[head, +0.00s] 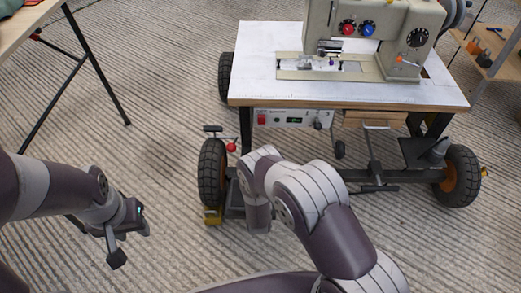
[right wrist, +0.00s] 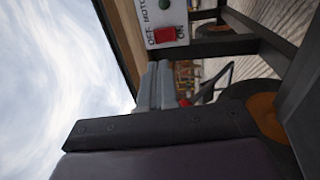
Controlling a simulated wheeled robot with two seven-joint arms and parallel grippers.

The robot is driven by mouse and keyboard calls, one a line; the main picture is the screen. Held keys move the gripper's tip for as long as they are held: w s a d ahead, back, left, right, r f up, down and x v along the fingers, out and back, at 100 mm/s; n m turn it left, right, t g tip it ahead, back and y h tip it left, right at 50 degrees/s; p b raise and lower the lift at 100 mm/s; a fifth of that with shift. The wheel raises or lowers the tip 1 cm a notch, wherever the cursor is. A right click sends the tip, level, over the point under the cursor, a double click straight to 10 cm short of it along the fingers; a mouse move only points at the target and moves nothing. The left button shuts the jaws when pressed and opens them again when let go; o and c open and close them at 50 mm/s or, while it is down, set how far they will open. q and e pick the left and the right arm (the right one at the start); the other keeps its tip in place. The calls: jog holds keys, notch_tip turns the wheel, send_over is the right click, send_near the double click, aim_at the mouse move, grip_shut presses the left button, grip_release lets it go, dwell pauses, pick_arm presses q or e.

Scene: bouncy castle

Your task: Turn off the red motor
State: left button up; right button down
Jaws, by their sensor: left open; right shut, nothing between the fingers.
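The red motor switch (head: 262,118) is on the left of the white control panel (head: 285,119) under the sewing machine table. In the right wrist view the switch (right wrist: 165,35) sits between the printed words OFF and ON. My right gripper (right wrist: 157,70) is shut and empty, with its fingertips just short of the switch in that view; I cannot tell whether they touch. In the head view my right arm hides that gripper. My left gripper (head: 131,243) is open and empty at the lower left, over the floor, far from the panel.
The sewing machine (head: 385,40) stands on the white tabletop (head: 262,60). Its wheeled frame has a black tyre (head: 212,172) close to my right arm. Another table (head: 30,18) is at the upper left. The ridged floor between is clear.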

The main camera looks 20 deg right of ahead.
jog(key=b, duration=0.5)
send_near(262, 119)
jog(key=x, duration=0.5)
jog(key=shift+w+d+f, duration=0.1)
jog(key=shift+w+f, duration=0.15)
jog(key=shift+f, duration=0.1)
jog(key=shift+w+d+r, duration=0.15)
jog(key=shift+w+r, duration=0.1)
jog(key=shift+w, duration=0.3)
jog(key=shift+w+r, duration=0.1)
jog(key=shift+w, duration=0.05)
